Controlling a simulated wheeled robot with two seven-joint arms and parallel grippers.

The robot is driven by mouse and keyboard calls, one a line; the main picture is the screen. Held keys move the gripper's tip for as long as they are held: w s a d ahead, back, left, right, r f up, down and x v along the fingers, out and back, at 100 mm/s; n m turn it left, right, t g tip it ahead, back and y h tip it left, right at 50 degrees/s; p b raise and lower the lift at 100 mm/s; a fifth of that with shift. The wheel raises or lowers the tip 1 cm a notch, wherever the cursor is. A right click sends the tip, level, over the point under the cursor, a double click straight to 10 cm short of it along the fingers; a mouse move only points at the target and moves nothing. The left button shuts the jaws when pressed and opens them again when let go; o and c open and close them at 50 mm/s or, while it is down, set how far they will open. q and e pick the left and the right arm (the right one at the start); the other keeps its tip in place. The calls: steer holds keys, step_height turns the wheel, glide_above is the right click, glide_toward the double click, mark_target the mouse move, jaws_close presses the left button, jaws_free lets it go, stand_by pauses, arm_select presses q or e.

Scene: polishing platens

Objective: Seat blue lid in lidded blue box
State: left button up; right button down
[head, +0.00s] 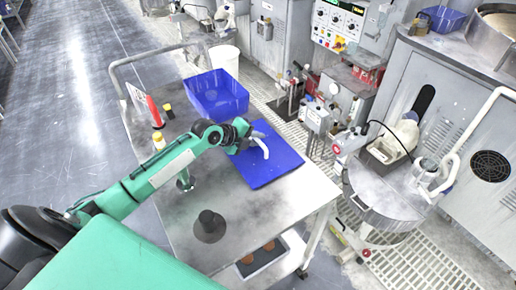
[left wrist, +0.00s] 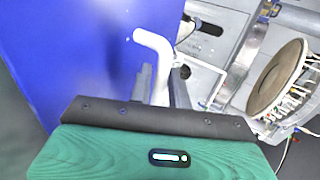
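The blue lid (head: 275,168) is a flat blue plate with a white bent handle (head: 264,150), over the right part of the table. I cannot tell whether it rests on the table or is slightly raised. My left gripper (head: 248,143) is at the handle. In the left wrist view the handle (left wrist: 161,70) stands between the two dark fingers (left wrist: 162,92), which appear closed on it, with the blue lid (left wrist: 75,60) filling the left. The blue box (head: 218,102) stands open at the table's far end, apart from the lid. My right gripper is not in view.
On the table (head: 180,225) are a dark round-based piece (head: 209,226), a red-and-white upright item (head: 153,110) and small yellow-topped bottles (head: 159,140). A white bin (head: 225,60) stands behind the box. Polishing machines (head: 385,195) line the right side. The table's near part is mostly clear.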

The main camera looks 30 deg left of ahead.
arm_select(q)
steer(key=shift+w, duration=0.1)
jaws_close()
